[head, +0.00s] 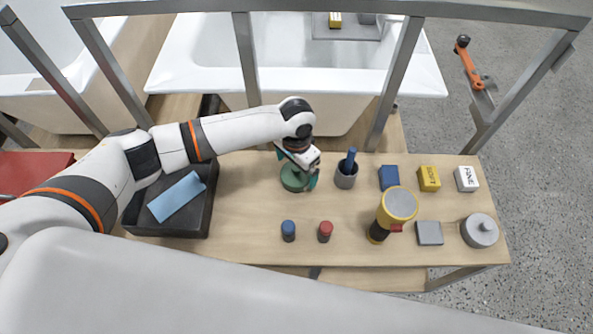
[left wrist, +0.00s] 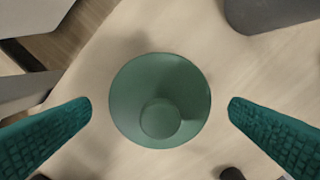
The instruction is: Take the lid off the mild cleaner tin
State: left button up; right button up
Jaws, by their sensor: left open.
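A round green tin (head: 291,182) stands on the workbench, left of the middle. In the left wrist view its green lid (left wrist: 135,85) with a round knob (left wrist: 161,119) shows from above, near the centre. No label on it can be read, so I cannot confirm it is the mild cleaner. My left gripper (head: 297,169) is above the tin. Its teal fingers are open, one on each side of the lid and apart from it in the left wrist view. A grey lidded tin (head: 479,231) stands at the bench's right end. My right gripper is not in view.
A grey cup (head: 345,179) with a blue-handled tool stands close right of the green tin. Blue (head: 288,231) and red (head: 325,231) capped items stand in front. A yellow-headed tool (head: 398,204) and several blocks are farther right. A dark tray (head: 137,213) holding a blue cloth lies left.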

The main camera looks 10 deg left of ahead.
pick_arm(q)
jog(key=shift+f, duration=0.3)
jog(key=c, duration=1)
jog(key=shift+c, duration=0.2)
jog(key=shift+r, duration=0.2)
